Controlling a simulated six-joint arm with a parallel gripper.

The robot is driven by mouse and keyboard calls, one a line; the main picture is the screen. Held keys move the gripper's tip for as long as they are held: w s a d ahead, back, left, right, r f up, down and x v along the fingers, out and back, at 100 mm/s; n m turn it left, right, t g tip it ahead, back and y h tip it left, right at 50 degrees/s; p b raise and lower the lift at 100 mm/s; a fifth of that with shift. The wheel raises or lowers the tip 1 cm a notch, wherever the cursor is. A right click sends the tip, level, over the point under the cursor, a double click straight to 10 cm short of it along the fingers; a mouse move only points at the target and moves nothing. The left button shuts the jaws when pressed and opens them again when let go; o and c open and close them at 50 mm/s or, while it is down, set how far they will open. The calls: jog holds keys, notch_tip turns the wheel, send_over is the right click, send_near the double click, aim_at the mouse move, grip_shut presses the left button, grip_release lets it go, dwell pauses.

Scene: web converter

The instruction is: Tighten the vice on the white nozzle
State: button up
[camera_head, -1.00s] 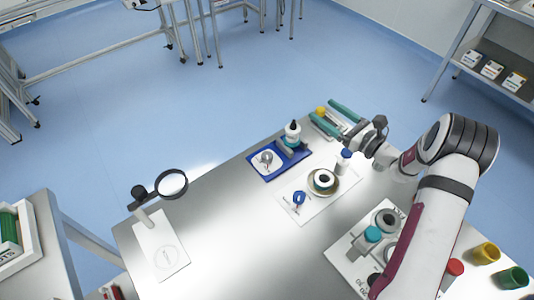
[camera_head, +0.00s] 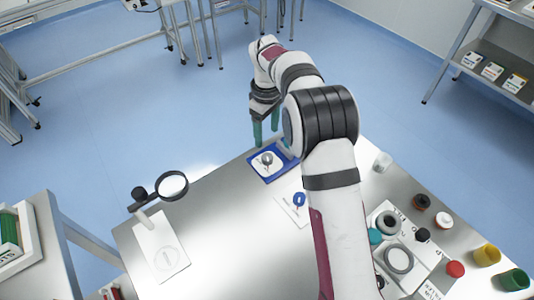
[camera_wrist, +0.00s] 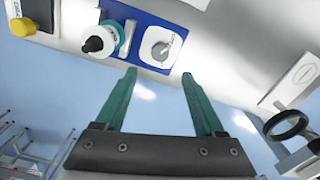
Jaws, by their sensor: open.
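A blue plate (camera_head: 255,171) lies near the table's far edge; it also shows at the top of the wrist view (camera_wrist: 120,42). On it is a white square with a grey dial-like knob (camera_wrist: 160,49), also in the head view (camera_head: 267,159). Which part is the vice's jaw, I cannot tell. My gripper (camera_wrist: 160,75) is open and empty, its green fingers apart just short of the plate's edge, in line with the knob. In the head view my arm hides the nozzle.
A magnifier (camera_head: 171,185) stands left, on a white base card (camera_head: 160,247). A blue clip-like item (camera_head: 299,199) lies on a white sheet. The left-centre tabletop is clear.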

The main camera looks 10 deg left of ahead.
aim_at(267, 157)
notch_tip(267, 157, down, 10)
jog(key=shift+f, duration=0.1)
grip_shut()
dwell(0.4)
